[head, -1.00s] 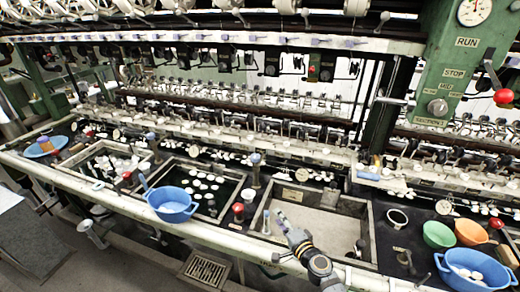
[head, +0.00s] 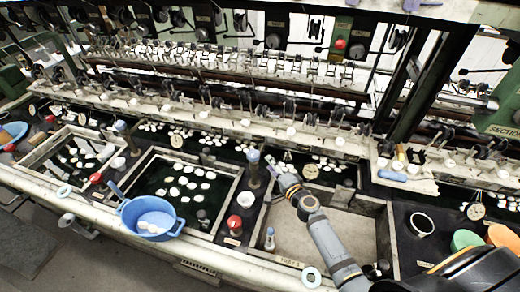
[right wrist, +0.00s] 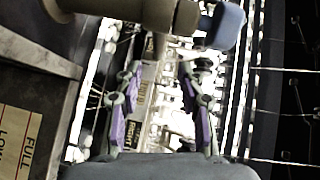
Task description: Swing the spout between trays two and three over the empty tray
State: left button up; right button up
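The spout (head: 254,170) between trays two and three is a short post with a blue top. It stands on the divider at the back corner of the empty tray. The empty tray (head: 330,233), the third, has a bare pale floor. My right gripper (head: 277,164) is just right of the spout, over the empty tray's back left corner. In the right wrist view, its purple-padded fingers (right wrist: 160,115) are spread with a gap between them. A blue-capped pipe (right wrist: 222,27) crosses the top of that view, beyond the fingertips. I cannot tell whether anything touches. My left gripper is out of view.
Tray two (head: 137,168) and tray one (head: 38,152) hold white cocoons in dark water. A blue basin (head: 150,217) sits on the front rim. A red knob (head: 234,222) and a small bottle (head: 269,239) stand near the divider. Machine rails run behind.

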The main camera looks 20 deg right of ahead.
aim_at(260, 151)
jog(key=x, duration=0.4)
jog(key=b+x, duration=0.1)
jog(key=x, duration=0.4)
jog(key=shift+s+f, duration=0.1)
jog(key=shift+f, duration=0.1)
jog(key=shift+w, duration=0.3)
jog(key=shift+w+a, duration=0.1)
jog(key=shift+c, duration=0.2)
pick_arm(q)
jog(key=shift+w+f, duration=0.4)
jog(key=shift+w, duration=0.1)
pick_arm(e)
grip_shut()
